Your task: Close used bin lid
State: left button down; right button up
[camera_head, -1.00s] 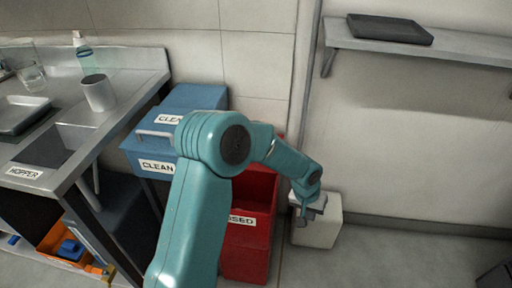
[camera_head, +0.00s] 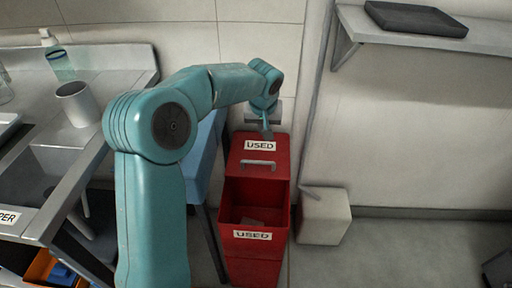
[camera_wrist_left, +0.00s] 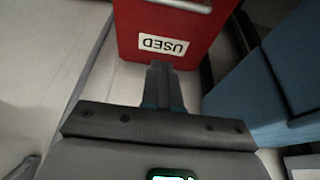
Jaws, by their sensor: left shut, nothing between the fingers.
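The used bin (camera_head: 251,265) is red and stands in the middle of the head view, its front label reading USED. Its lid (camera_head: 240,163) is open, raised at the back, with a USED label and a bar handle (camera_head: 258,164); the bin's dark inside shows in front of it. My left gripper (camera_head: 267,133) is shut and empty at the lid's back edge, near its label. In the left wrist view the shut fingers (camera_wrist_left: 163,90) point at the red lid (camera_wrist_left: 190,30); whether they touch it I cannot tell. My right gripper is not in view.
A blue bin (camera_head: 201,165) stands left of the red bin, partly behind my arm. A pale box (camera_head: 324,218) stands on the floor to the right. A metal counter with a grey cup (camera_head: 75,104) is at left. A shelf (camera_head: 440,38) holds a dark tray.

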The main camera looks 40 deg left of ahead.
pick_arm(q)
jog(key=b, duration=0.2)
send_over(263, 167)
jog(key=w+a, duration=0.2)
jog(key=w, duration=0.1)
jog(key=f, duration=0.9)
jog(key=shift+a+f, duration=0.15)
jog(key=shift+a, duration=0.05)
jog(key=shift+s+d+f+b, duration=0.15)
jog(key=shift+s+d+b, duration=0.25)
jog(key=shift+s+d, duration=0.15)
jog(key=shift+s+d+f+b, duration=0.15)
jog(key=shift+s+d+b, duration=0.3)
jog(key=shift+s, duration=0.2)
jog(key=shift+s+d+f, duration=0.15)
jog(key=shift+s, duration=0.05)
jog(key=shift+s, duration=0.1)
